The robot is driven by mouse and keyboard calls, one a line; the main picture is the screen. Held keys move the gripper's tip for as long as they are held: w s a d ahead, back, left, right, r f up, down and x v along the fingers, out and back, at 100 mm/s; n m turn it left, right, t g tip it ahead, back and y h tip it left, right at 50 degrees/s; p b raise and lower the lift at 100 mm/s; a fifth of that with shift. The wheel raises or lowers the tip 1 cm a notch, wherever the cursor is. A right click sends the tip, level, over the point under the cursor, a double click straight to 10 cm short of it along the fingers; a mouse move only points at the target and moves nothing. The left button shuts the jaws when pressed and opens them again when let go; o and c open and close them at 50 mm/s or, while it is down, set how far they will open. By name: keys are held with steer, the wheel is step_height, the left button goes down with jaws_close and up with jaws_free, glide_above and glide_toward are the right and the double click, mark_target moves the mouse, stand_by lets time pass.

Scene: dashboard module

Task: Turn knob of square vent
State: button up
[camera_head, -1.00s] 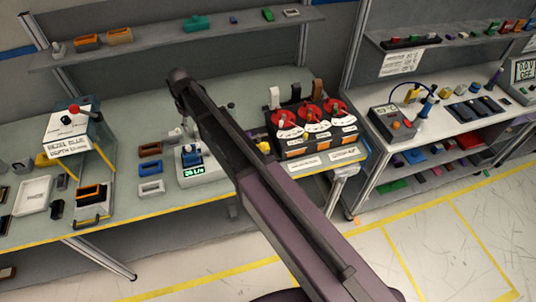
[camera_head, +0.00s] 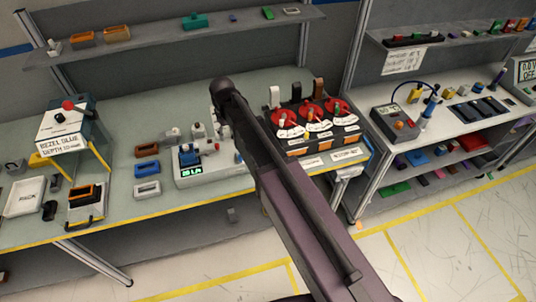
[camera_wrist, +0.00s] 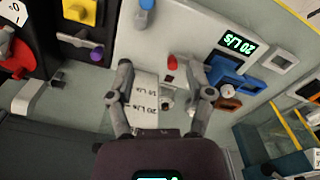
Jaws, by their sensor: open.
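A pale test unit with a lit "20 L/s" display (camera_wrist: 238,44) lies below my gripper. A blue part (camera_wrist: 224,70), possibly the square vent, sits beside the display; it also shows in the head view (camera_head: 189,158). I cannot make out its knob for sure. My gripper (camera_wrist: 163,80) is open and empty in the wrist view. Between its fingers are a small red button (camera_wrist: 172,62), a white label with L/s figures (camera_wrist: 144,98) and a small pale round part (camera_wrist: 167,101). The blue part is just right of the right finger. The head view does not show the gripper clearly.
A black box with red dials (camera_head: 312,112) stands right of the unit. Brown (camera_head: 146,168) and white frames (camera_head: 147,190) lie left of it. A raised bezel fixture (camera_head: 68,120) stands at left. The bench front is fairly clear between them.

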steer(key=s+d+f+m+b, duration=0.1)
steer(key=s+d+f+b, duration=0.1)
steer(key=d, duration=0.4)
steer(key=s+d+f+m+b, duration=0.2)
steer(key=s+d+f+b, duration=0.1)
steer(key=d, duration=0.4)
steer(key=shift+s+d+f, duration=0.15)
steer(key=shift+d+f, duration=0.05)
steer(key=s+d+f+m+b, duration=0.2)
steer(key=s+d+m, duration=0.2)
steer(key=s+d, duration=0.5)
steer(key=d, duration=0.3)
steer(key=shift+s+d+f, duration=0.15)
steer(key=shift+s+d, duration=0.05)
steer(key=shift+s, duration=0.05)
